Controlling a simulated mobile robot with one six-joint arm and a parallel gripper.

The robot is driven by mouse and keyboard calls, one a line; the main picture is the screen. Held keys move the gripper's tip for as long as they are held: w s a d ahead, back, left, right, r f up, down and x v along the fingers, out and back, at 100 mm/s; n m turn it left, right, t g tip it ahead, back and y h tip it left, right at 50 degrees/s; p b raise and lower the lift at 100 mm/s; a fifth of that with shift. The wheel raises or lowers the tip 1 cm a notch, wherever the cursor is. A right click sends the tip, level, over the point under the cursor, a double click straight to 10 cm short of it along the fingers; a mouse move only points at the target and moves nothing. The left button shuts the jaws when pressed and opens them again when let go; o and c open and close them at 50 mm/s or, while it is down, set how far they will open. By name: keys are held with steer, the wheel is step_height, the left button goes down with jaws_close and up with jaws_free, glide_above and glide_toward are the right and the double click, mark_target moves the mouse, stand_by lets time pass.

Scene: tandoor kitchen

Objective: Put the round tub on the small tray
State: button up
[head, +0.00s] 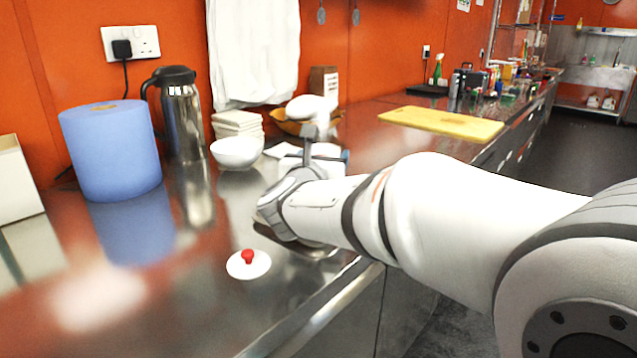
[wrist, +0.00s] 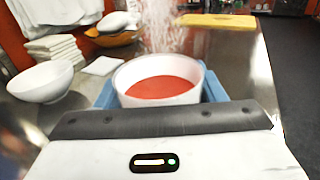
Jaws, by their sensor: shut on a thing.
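The round tub (wrist: 158,82) is white with a red filling and stands upright, right ahead of my wrist in the wrist view. My gripper (head: 318,157) is shut on it above the steel counter. Blue parts flank the tub on both sides; I cannot tell whether they are fingertips or something behind it. In the head view the tub is mostly hidden by my wrist. I cannot clearly make out the small tray; a thin flat rim (head: 325,253) shows below my wrist, mostly hidden.
A white bowl (head: 236,152), stacked white dishes (head: 238,124) and a flat white square (wrist: 102,66) are left of the tub. A red-knobbed white lid (head: 248,264) lies nearer. A blue roll (head: 110,150) and steel flask (head: 183,120) stand left; a yellow board (head: 440,123) lies beyond.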

steer(key=shift+f+b, duration=0.45)
steer(key=shift+f, duration=1.45)
steer(key=shift+f, duration=0.2)
steer(key=o, duration=1.3)
steer(key=shift+r, duration=0.2)
steer(key=shift+s+a, duration=0.15)
steer(key=shift+s, duration=0.1)
steer(key=p+v, duration=0.1)
steer(key=v, duration=1)
steer(key=shift+s, duration=0.25)
